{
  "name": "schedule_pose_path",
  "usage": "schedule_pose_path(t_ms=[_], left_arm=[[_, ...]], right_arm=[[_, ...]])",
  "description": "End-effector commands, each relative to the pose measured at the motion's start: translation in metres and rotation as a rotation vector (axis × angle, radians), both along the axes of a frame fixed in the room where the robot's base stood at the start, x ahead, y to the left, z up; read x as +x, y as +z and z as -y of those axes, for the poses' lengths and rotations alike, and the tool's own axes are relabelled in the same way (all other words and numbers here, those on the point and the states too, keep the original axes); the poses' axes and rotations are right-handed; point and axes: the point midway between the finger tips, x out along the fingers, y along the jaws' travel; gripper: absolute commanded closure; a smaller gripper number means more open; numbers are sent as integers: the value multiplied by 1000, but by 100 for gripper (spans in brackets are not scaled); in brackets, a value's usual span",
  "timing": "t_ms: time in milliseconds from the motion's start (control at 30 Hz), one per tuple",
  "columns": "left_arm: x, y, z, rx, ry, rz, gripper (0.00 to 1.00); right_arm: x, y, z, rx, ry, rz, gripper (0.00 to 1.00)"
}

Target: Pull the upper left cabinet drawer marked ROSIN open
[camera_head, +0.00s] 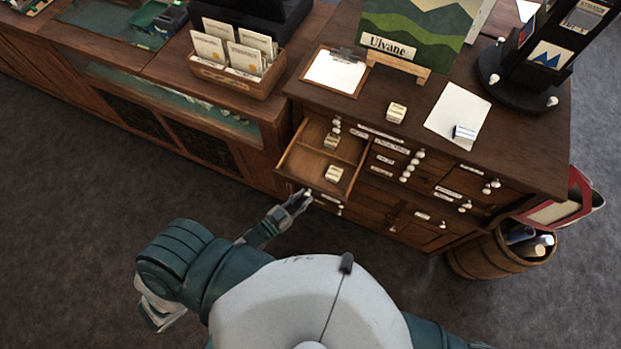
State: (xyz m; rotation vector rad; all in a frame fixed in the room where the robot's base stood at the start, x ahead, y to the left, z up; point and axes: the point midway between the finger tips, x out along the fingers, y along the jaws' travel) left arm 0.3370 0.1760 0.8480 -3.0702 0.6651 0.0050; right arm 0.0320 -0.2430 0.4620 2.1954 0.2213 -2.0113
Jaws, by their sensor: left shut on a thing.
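The wooden cabinet (520,150) stands right of the middle, with several small drawers with white knobs and labels. Its upper left drawer (285,155) is pulled out and shows its inside, split by a divider. Two small cream boxes lie in it, a nearer one (334,174) and a farther one (331,140). The label on that drawer's front is hidden from above. My left gripper (300,198) is at the front of this drawer, shut on a knob there; the fingers are small in the picture. My right gripper is out of view.
On the cabinet top are a clipboard (335,72), a white sheet (458,115), a small box (396,112) and a dark stand (530,80). A barrel (490,258) stands at its right. A glass-front counter (170,110) adjoins on the left. The carpet (70,210) is clear.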

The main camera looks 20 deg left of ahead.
Motion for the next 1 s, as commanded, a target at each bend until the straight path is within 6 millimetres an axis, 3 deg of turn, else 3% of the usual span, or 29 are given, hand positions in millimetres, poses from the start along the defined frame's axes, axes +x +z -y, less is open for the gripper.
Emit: schedule_pose_path(t_ms=[100,300,833,867,900,933,1000], left_arm=[[-20,3,-1,-3,1,1,100],[-40,2,-1,-3,1,4,100],[-48,2,-1,-3,0,6,100],[-47,2,-1,-3,0,6,67],[-47,2,-1,-3,0,6,57],[-47,2,-1,-3,0,6,50],[-48,1,-1,-2,0,5,50]], right_arm=[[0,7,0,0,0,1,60],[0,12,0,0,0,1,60],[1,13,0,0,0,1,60],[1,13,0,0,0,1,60],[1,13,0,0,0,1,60],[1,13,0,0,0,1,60],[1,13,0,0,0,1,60]])
